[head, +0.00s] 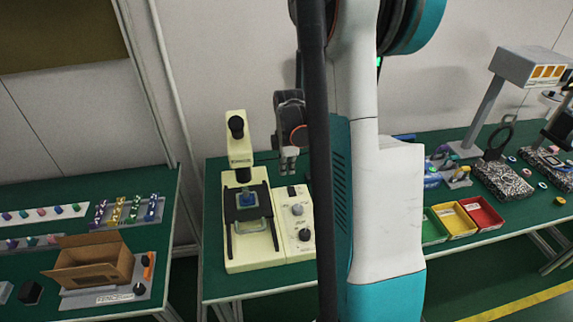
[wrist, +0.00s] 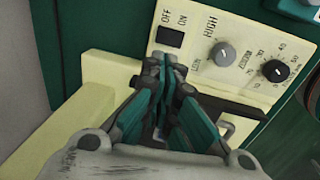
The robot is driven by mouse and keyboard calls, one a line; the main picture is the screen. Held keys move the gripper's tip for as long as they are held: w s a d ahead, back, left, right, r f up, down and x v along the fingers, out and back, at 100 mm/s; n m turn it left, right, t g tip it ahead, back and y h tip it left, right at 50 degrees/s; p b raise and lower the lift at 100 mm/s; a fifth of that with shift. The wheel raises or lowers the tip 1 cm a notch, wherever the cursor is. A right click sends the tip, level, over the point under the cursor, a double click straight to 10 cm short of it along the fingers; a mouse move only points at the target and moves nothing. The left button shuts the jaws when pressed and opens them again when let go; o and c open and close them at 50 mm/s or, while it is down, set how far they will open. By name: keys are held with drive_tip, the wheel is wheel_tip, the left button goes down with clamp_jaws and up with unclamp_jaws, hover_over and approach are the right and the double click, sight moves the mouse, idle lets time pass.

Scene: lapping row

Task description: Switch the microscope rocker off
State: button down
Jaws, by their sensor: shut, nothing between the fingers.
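The cream microscope (head: 250,235) stands on the green bench in the head view, with its control box on its right side. The black rocker (head: 291,192) is at the top of the control panel; in the wrist view the rocker (wrist: 169,37) sits beside the OFF and ON labels. Which side of it is pressed I cannot tell. My gripper (head: 288,165) is above the panel in the head view. In the wrist view my gripper (wrist: 170,62) is shut and empty, its tips just below the rocker; contact cannot be told.
Two knobs, a grey one (wrist: 222,54) and a black one (wrist: 275,71), lie right of the rocker. A cardboard box (head: 93,262) stands on the left bench. Coloured bins (head: 455,222) stand on the bench to the right, partly behind my arm.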

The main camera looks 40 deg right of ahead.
sight(286, 191)
drive_tip(key=f+b, duration=0.1)
drive_tip(key=f, duration=0.1)
drive_tip(key=f+b, duration=0.1)
drive_tip(key=f, duration=0.2)
drive_tip(key=f+b, duration=0.1)
drive_tip(key=f, duration=0.2)
drive_tip(key=shift+w+d+f, duration=0.15)
drive_tip(key=shift+w+d, duration=0.1)
drive_tip(key=shift+w, duration=0.15)
drive_tip(key=shift+w+d+f+g+y+b, duration=0.15)
drive_tip(key=shift+w+f+g+y+b, duration=0.15)
drive_tip(key=shift+f+g+y, duration=0.3)
drive_tip(key=shift+r, duration=0.1)
drive_tip(key=shift+s, duration=0.2)
